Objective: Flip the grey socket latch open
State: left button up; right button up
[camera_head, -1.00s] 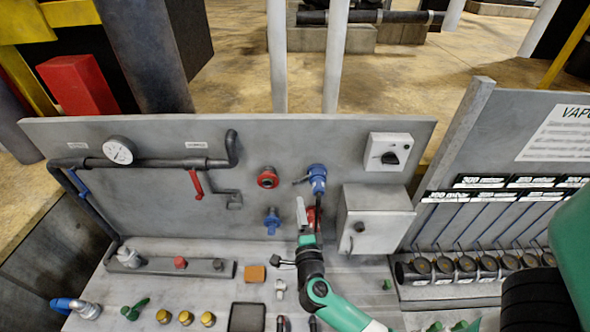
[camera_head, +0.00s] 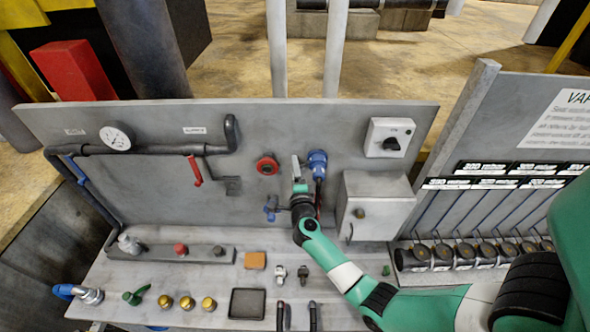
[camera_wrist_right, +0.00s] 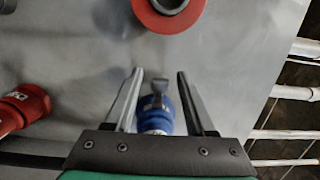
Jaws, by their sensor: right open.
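The blue socket (camera_head: 317,160) sits on the upright grey panel, right of a red round socket. It also shows in the right wrist view (camera_wrist_right: 155,121), with a small dark grey latch (camera_wrist_right: 160,86) on it. My right gripper (camera_head: 297,165) is in front of the panel, just left of this blue socket in the head view. In the right wrist view my right gripper (camera_wrist_right: 160,74) is open, with a finger on each side of the latch. I see gaps between latch and fingers; depth is hard to tell. My left gripper is not in view.
The red round socket (camera_head: 267,165) and a second blue fitting (camera_head: 270,208) are close by. A red plug (camera_wrist_right: 22,108) shows left in the wrist view. A grey box (camera_head: 375,205) stands right of my arm. Small parts lie on the bench below.

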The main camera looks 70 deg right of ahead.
grip_shut()
jog(key=m+g+b, duration=0.1)
jog(key=g, duration=0.1)
jog(key=d+m+g+h+b, duration=0.1)
jog(key=m+g+b, duration=0.1)
jog(key=w+m+g+h+b, duration=0.1)
jog(key=g+b, duration=0.1)
jog(key=g, duration=0.1)
jog(key=shift+d+m, duration=0.2)
jog(key=shift+m, duration=0.1)
grip_release()
